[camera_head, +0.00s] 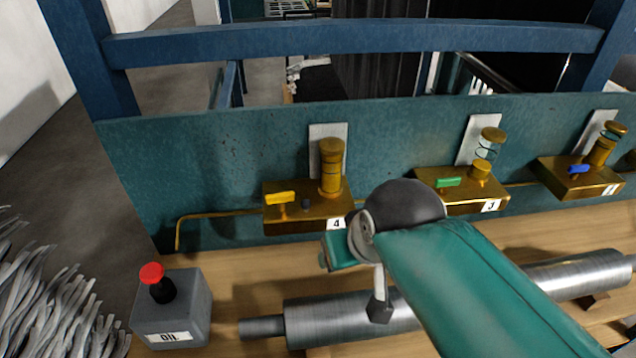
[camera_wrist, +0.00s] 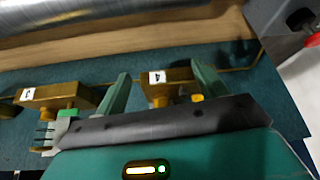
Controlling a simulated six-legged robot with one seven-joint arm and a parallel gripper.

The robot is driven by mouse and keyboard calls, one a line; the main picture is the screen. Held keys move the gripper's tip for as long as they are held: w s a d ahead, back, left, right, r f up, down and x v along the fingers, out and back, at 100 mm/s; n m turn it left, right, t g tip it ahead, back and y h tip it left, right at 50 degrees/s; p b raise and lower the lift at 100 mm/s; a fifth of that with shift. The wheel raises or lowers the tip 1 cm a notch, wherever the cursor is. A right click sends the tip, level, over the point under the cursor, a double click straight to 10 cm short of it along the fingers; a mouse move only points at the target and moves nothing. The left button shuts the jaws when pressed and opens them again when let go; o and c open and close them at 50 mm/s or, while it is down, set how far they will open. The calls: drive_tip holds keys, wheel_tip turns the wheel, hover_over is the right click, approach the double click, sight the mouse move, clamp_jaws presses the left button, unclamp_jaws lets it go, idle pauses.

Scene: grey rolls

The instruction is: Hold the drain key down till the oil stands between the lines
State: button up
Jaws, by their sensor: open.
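Brass block 3 (camera_head: 462,203) has a green key (camera_head: 447,182) and a clear glass (camera_head: 488,146). No marking tells me which part is the drain key. In the wrist view my gripper (camera_wrist: 160,88) is open and empty, its fingers apart. Block 4's label (camera_wrist: 157,77) shows between them, and the yellow key (camera_wrist: 197,98) is close by the right finger. My arm hides part of the bench in the head view.
A third brass block (camera_head: 580,180) with a blue key stands at the right. A grey box (camera_head: 172,312) with a red button is at the lower left. A metal roller (camera_head: 340,322) lies along the front. A blue rail (camera_head: 350,45) crosses above the teal panel (camera_head: 230,150).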

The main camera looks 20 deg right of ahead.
clamp_jaws()
idle(1.5)
